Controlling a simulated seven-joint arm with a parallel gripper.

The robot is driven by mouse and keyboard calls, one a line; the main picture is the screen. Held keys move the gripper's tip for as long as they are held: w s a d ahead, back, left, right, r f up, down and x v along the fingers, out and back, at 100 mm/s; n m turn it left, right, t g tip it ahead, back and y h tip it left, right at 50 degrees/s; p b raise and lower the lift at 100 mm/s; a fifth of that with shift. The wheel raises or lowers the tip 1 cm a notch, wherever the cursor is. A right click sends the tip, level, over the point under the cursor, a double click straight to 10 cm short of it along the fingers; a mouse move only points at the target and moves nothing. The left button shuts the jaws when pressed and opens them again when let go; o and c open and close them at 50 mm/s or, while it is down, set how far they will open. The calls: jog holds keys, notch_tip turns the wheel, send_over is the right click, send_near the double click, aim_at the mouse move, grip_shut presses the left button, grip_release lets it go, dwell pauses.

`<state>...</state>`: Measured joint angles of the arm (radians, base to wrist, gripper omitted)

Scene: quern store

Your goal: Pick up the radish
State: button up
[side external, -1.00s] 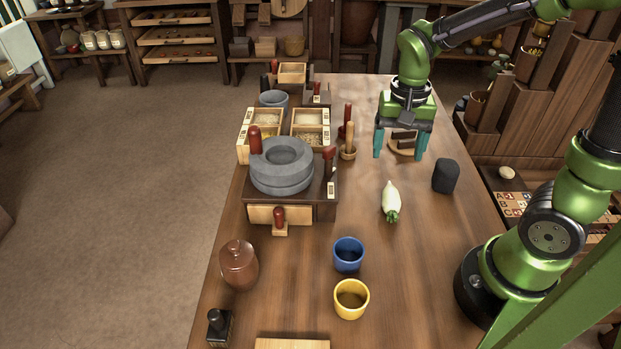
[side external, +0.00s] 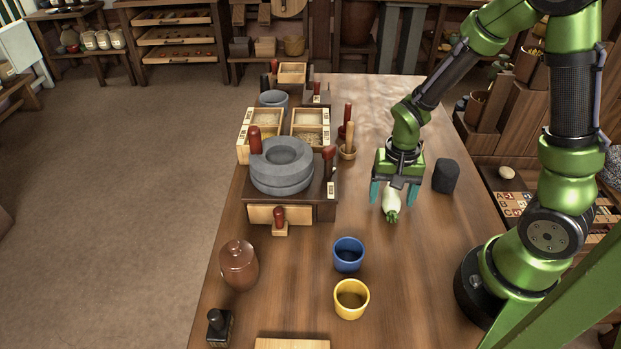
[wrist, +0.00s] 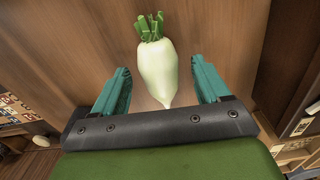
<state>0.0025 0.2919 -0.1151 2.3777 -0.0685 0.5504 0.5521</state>
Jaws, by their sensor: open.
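The white radish (side external: 391,201) with a cut green top lies on the wooden table (side external: 300,295), its top toward the camera in the side view. My gripper (side external: 393,196) is open over it, one teal finger on each side. In the wrist view the radish (wrist: 158,68) lies between and beyond the open fingers of my gripper (wrist: 160,80), its thin tip toward the palm. Gaps show between the radish and both fingers. The gripper's palm hides part of the radish in the side view.
A dark grey cylinder (side external: 446,176) stands close on the right of my gripper. The stone quern (side external: 282,170) on its wooden box is to the left, by a small mortar with a pestle (side external: 348,143). A blue cup (side external: 348,254) and a yellow cup (side external: 351,299) stand nearer the camera.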

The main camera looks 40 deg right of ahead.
jog(key=c, duration=1.2)
